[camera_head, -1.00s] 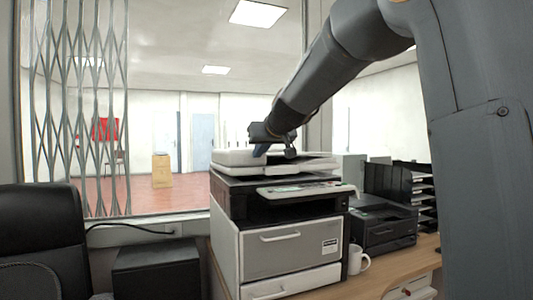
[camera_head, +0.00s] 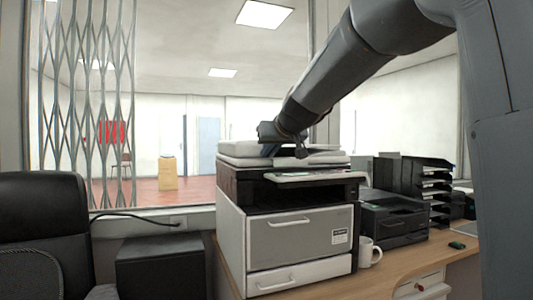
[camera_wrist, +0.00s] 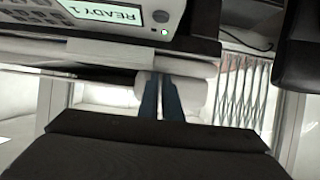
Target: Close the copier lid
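The copier (camera_head: 284,237) stands on the wooden counter, dark on top with white drawers below. Its white lid (camera_head: 238,149) lies low and nearly flat over the scanner body. Whether a thin gap is left under it I cannot tell. My gripper (camera_head: 280,152) is at the top of the lid, close to or touching it; the arm hides part of the lid. In the wrist view my gripper's two blue-grey fingers (camera_wrist: 160,80) are close together with nothing seen between them. The copier's control panel (camera_wrist: 110,12) shows there with a lit "READY" display.
A white mug (camera_head: 369,253) and a small dark printer (camera_head: 390,218) stand right of the copier, with black letter trays (camera_head: 415,180) behind. A black chair (camera_head: 42,220) and a dark box (camera_head: 160,264) are at left. A window with a folding metal grille (camera_head: 85,110) is behind.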

